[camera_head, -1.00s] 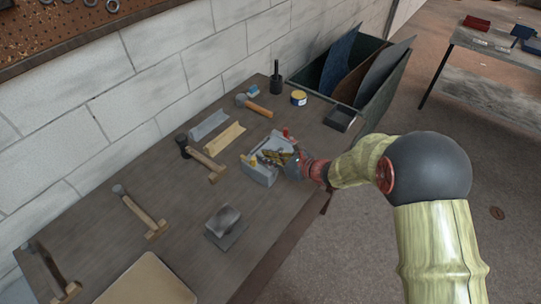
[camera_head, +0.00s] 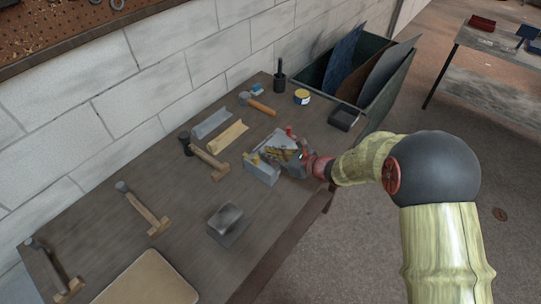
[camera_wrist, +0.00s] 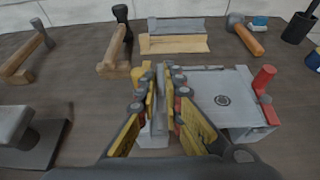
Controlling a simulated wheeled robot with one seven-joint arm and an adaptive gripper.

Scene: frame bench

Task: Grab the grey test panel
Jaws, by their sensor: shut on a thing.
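My gripper (camera_wrist: 164,88), with yellow fingers and grey pads, is shut on a thin upright grey piece, which I take to be the grey test panel (camera_wrist: 159,118). I see it nearly edge-on between the pads in the wrist view. Its lower part and faces are mostly hidden by the fingers. A grey fixture (camera_wrist: 220,98) with a round mark, a red post and a yellow part sits around and right of the fingers. In the head view my gripper (camera_head: 286,155) is over this fixture, and the panel cannot be made out clearly.
Hammers (camera_head: 145,208), grey and tan angled strips (camera_head: 229,136), a grey block on a base (camera_head: 227,222) and an orange-handled hammer (camera_head: 260,105) lie around the bench (camera_head: 185,240). A black tray (camera_head: 344,118) and a green crate (camera_head: 370,100) of large sheets are at the right.

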